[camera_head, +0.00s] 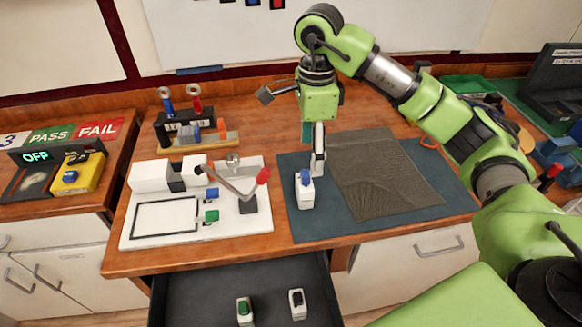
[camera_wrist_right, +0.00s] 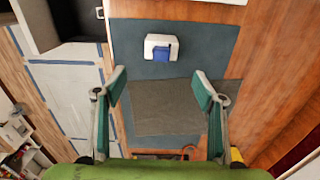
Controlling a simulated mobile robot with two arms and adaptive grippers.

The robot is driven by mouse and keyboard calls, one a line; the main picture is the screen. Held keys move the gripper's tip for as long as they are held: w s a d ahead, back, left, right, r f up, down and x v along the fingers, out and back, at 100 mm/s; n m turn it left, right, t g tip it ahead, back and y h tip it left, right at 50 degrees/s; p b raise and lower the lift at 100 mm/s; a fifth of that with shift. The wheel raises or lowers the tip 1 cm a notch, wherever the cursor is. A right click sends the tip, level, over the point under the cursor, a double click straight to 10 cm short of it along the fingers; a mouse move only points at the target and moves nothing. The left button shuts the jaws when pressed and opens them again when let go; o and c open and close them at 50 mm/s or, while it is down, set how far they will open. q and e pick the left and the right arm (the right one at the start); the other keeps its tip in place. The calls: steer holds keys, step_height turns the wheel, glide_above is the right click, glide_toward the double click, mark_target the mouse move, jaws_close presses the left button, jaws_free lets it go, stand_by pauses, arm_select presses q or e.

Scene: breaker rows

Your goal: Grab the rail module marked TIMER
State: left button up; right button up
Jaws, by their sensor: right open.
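A white rail module with a blue top (camera_head: 304,190) stands on the dark blue mat (camera_head: 305,226); it also shows in the right wrist view (camera_wrist_right: 150,42). Two other white modules, one with a green top (camera_head: 244,311) and one with a black top (camera_head: 297,304), stand in the open drawer (camera_head: 190,300). I cannot read a TIMER marking on any of them. My right gripper (camera_head: 317,160) points down over the mat, close behind the blue-topped module. In the wrist view its fingers (camera_wrist_right: 160,84) are apart and empty, with the module beyond the tips. My left gripper is not in view.
A grey cloth (camera_head: 385,175) lies on the mat's right part. A white test fixture (camera_head: 160,240) with a red-knobbed lever (camera_head: 262,176) stands left of the mat. Behind it is a tool rack (camera_head: 185,125). A PASS/FAIL box (camera_head: 55,165) is far left.

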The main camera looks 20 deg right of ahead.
mark_target(305, 188)
step_height(305, 188, down, 3)
steer(key=shift+f+p, duration=0.1)
steer(key=shift+p, duration=0.25)
step_height(305, 188, down, 4)
steer(key=shift+s+f+p, duration=0.1)
steer(key=shift+p, duration=0.3)
steer(key=shift+f, duration=0.3)
steer(key=shift+a+f+p, duration=0.25)
steer(key=shift+f+p, duration=0.2)
steer(key=shift+f, duration=0.1)
steer(key=f, duration=0.1)
steer(key=f+p, duration=0.1)
steer(key=f, duration=0.1)
steer(key=shift+w+a+f+p, duration=0.25)
steer(key=shift+f+p, duration=0.05)
steer(key=shift+f, duration=0.45)
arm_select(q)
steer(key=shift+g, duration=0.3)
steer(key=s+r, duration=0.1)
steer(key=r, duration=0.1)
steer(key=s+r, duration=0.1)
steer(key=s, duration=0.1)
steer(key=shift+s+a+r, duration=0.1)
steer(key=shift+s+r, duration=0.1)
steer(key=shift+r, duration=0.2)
arm_select(e)
steer(key=c, duration=1.3)
